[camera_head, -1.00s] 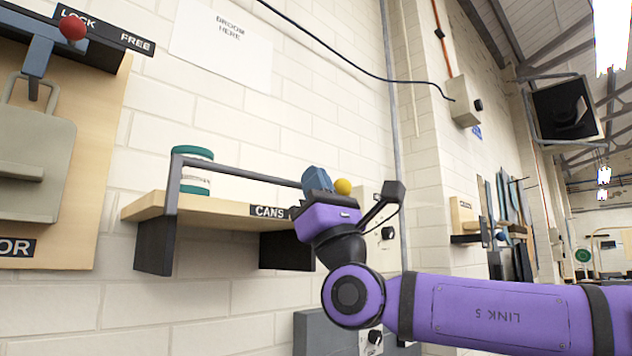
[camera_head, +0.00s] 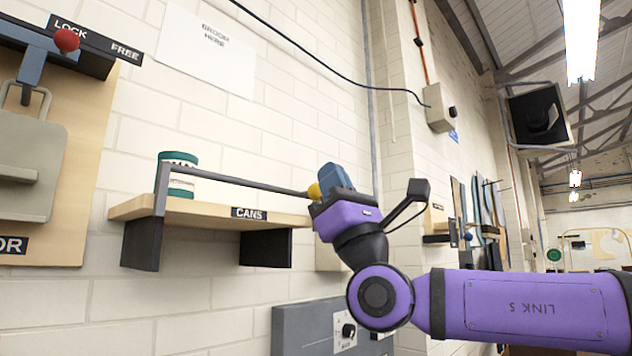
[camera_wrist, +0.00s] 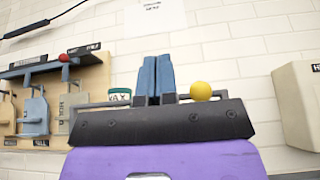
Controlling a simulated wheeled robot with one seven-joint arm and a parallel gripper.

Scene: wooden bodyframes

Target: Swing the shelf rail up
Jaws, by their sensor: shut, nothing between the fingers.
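The shelf rail (camera_head: 240,183) is a thin grey bar running nearly level above the front of the wooden CANS shelf (camera_head: 200,211), from a bent left end to a yellow ball knob (camera_head: 314,191) at its right. My gripper (camera_head: 335,177) is at the right end of the rail, close to the knob. In the wrist view my gripper's blue fingers (camera_wrist: 156,76) point up and are pressed together, empty. There the yellow knob (camera_wrist: 201,91) is just right of the fingers, and part of the rail (camera_wrist: 95,105) shows to their left. Whether the fingers touch the rail is unclear.
A green and white can (camera_head: 178,172) stands on the shelf behind the rail. A wooden LOCK/FREE board (camera_head: 95,110) with a red-knobbed lever is at left. A grey box (camera_head: 305,325) is on the wall below. Wall above the shelf is mostly clear.

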